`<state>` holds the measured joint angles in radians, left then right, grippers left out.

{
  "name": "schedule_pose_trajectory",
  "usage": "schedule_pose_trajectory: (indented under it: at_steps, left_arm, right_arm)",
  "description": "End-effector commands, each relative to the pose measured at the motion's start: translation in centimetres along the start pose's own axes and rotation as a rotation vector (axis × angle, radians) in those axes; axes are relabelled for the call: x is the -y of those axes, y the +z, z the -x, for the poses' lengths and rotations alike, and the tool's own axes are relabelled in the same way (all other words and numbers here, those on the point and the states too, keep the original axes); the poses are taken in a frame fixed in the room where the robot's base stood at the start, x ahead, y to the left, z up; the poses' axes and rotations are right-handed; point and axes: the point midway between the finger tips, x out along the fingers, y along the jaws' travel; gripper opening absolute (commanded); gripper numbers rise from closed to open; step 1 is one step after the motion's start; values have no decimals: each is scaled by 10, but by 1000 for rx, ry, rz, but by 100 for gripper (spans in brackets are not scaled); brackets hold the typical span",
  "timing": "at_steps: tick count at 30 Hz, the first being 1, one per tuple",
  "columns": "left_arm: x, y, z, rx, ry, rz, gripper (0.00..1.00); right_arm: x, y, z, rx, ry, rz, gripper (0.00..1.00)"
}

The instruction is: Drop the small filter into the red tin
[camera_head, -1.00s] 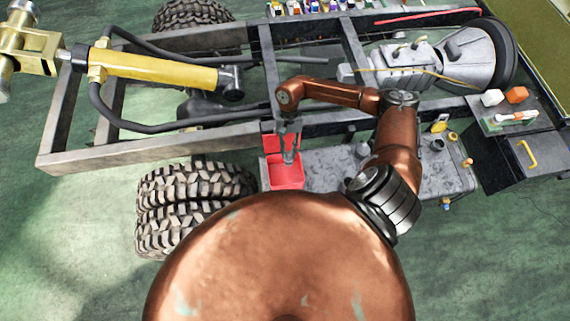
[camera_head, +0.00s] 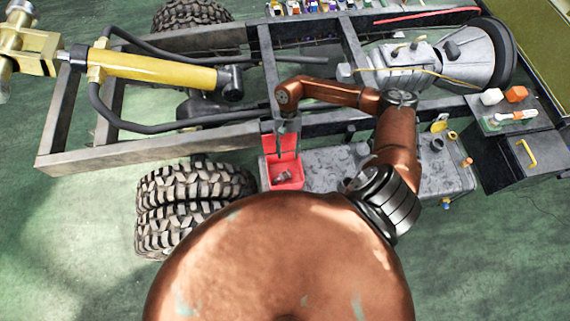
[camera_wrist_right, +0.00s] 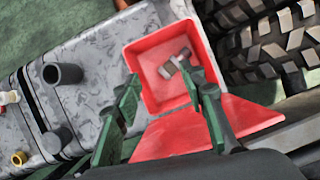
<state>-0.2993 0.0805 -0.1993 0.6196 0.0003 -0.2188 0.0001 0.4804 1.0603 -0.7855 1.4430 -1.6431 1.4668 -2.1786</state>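The red tin (camera_head: 270,178) stands with its lid open on the grey tank beside the truck frame. In the right wrist view the tin (camera_wrist_right: 143,57) is seen from above, its red lid (camera_wrist_right: 172,137) folded out toward the camera. The small filter (camera_head: 283,177), a short grey metal piece, lies inside the tin. It also shows on the tin's floor in the right wrist view (camera_wrist_right: 169,69). My right gripper (camera_head: 288,134) hangs over the tin's lid side, apart from the filter. Its green fingers (camera_wrist_right: 164,82) are spread and empty. My left gripper is not in view.
The chassis rail (camera_head: 130,154) runs just behind the tin. Big tyres (camera_head: 190,205) stand to its left. The grey tank (camera_head: 325,172) extends right, with a dark box (camera_head: 518,160) beyond it. Green floor (camera_head: 85,235) is clear at left.

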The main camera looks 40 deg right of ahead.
Motion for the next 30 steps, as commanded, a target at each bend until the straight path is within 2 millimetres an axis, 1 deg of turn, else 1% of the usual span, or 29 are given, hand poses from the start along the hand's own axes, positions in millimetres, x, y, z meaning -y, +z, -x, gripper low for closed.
schedule_pose_trajectory:
  at_steps: [5,12,16,18,21,30]
  left_arm:
    - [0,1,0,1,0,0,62]
    - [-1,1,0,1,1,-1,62]
    - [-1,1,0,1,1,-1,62]
    - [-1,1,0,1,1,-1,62]
    - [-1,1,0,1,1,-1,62]
    - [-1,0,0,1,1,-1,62]
  right_arm:
    - [0,-1,30,-4,-1,1,38]
    - [1,-1,80,-4,-2,1,38]
    - [0,-1,100,-3,-1,0,38]
    - [1,0,108,-2,-2,1,38]
    - [0,0,113,0,0,1,38]
    - [0,0,116,0,0,0,38]
